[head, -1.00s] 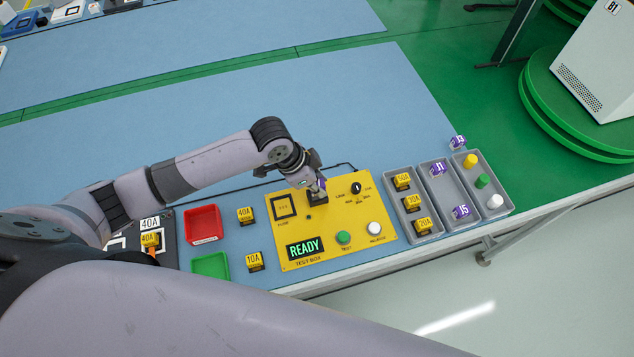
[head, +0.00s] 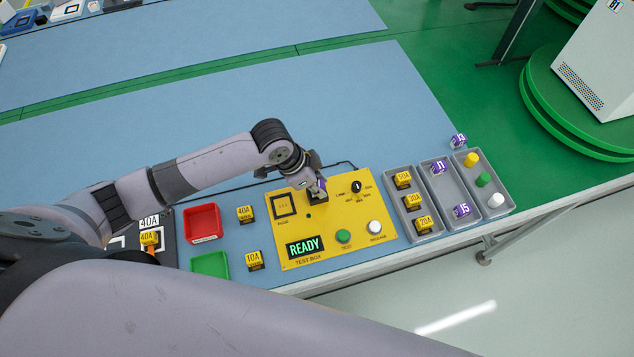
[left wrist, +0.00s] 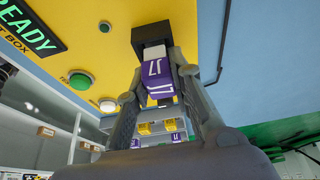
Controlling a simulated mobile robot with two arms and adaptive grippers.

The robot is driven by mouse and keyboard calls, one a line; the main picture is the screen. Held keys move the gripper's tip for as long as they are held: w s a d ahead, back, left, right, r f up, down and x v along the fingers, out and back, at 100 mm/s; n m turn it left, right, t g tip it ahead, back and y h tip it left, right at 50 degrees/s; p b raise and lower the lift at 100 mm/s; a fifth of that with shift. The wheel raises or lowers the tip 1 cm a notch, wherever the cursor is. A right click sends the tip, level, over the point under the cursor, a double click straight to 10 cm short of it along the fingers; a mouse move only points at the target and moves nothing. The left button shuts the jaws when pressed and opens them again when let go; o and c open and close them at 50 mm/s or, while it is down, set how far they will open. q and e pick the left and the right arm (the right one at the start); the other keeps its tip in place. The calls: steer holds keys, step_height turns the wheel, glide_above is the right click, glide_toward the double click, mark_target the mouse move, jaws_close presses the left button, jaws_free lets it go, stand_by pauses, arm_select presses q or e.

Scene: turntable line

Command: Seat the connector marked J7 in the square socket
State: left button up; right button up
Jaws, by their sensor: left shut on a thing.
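My left gripper (head: 314,186) is over the upper right part of the yellow test box (head: 290,230). In the left wrist view its fingers (left wrist: 161,98) are shut on the purple connector (left wrist: 158,78), whose white marking appears to read J7, seen turned. The connector's far end is right at the black square socket (left wrist: 150,36) on the yellow panel; I cannot tell how deep it sits. In the head view the gripper hides most of the connector and socket. My right gripper is not in view.
The panel has a green button (head: 343,236), a white button (head: 375,227), a knob (head: 356,187) and a READY display (head: 304,248). Grey trays to the right hold yellow fuses and purple connectors J1 (head: 438,167) and J5 (head: 461,210). Red (head: 203,223) and green (head: 210,265) bins stand left.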

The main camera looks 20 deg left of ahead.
arm_select(q)
steer(key=shift+f, duration=0.15)
steer(key=o, duration=0.9)
steer(key=shift+o, duration=0.2)
steer(key=v, duration=1.2)
steer(key=shift+s+f, duration=0.1)
